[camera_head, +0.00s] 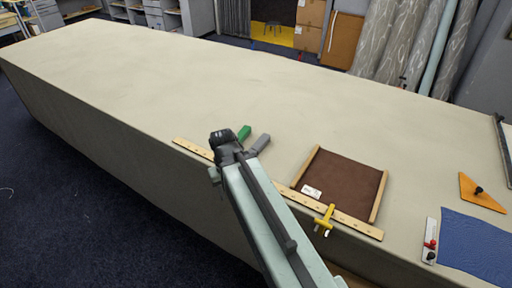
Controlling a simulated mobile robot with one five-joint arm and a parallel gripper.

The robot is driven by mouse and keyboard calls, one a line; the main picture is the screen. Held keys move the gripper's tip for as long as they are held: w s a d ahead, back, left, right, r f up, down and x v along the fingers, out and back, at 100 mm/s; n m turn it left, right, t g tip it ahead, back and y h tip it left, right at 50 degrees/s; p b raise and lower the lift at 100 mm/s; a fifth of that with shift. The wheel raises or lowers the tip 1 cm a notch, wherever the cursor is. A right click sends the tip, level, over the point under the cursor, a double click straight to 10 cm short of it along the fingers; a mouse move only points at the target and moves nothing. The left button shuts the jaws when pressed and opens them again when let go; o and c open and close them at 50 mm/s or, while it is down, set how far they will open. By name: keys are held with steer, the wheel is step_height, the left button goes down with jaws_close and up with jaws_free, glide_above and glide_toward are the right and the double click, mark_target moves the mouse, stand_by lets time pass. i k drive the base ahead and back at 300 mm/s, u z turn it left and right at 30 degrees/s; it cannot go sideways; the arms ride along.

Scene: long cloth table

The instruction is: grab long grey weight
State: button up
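A grey block (260,143), which looks like the long grey weight, lies on the cloth table just right of my gripper. Its near end is hidden behind my gripper or arm. A green block (243,132) lies beside it, to its left, also partly hidden. My gripper (224,143) is dark and sits over the table's near edge, at the left of both blocks in the picture. Its fingers cannot be made out, so I cannot tell whether it is open or touches either block.
A wooden strip (348,219) runs along the near edge of the table (200,80), with a yellow clamp (325,220). A brown wood-railed board (340,184) lies right of my arm. An orange triangle (481,194) and blue cloth (478,245) lie far right. The table's far left is clear.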

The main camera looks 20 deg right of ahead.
mark_target(258, 146)
steer(key=u, duration=1.5)
steer(key=i, duration=3.6)
steer(key=z, duration=3.2)
